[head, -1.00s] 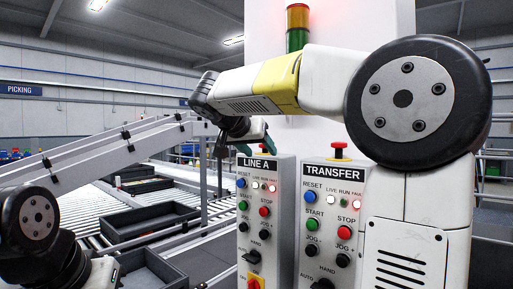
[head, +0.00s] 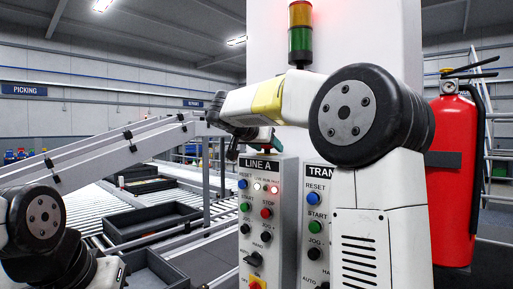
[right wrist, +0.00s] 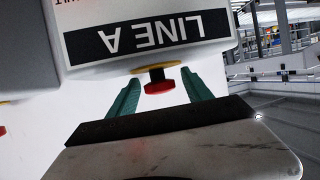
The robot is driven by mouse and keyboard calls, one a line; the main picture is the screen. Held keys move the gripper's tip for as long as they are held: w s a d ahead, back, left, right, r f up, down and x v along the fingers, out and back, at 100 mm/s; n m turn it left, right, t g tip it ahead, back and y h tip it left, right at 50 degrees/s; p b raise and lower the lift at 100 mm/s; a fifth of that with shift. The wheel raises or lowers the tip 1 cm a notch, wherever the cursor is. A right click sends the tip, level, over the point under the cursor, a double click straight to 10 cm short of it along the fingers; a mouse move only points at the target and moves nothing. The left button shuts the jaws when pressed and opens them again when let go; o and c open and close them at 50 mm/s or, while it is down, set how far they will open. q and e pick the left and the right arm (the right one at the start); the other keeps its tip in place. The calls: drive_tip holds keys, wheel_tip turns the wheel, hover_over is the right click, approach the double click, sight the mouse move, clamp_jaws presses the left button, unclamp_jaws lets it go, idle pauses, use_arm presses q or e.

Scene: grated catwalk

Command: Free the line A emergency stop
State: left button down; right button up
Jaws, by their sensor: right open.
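The line A control box (head: 268,200) stands upright, with its LINE A label at the top. Its emergency stop (right wrist: 158,86) is a red mushroom button on a yellow collar; it shows in the right wrist view, where the box appears upside down. My right gripper (head: 262,140) is just above the top of this box in the head view, hiding the button there. In the right wrist view its two green fingers stand open, one on each side of the red head, with gaps and no visible contact. My left arm shows at lower left; its gripper is out of view.
The TRANSFER box (head: 316,215) stands close to the right, partly hidden by my right arm. A red fire extinguisher (head: 452,175) is at far right. A signal tower (head: 300,35) rises behind. A roller conveyor with grey trays (head: 137,222) lies to the left.

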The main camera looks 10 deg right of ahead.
drive_tip(key=shift+c, duration=0.5)
clamp_jaws()
drive_tip(key=shift+r, duration=0.95)
drive_tip(key=shift+o, duration=0.5)
unclamp_jaws()
drive_tip(key=shift+f, duration=0.1)
drive_tip(key=v, duration=0.8)
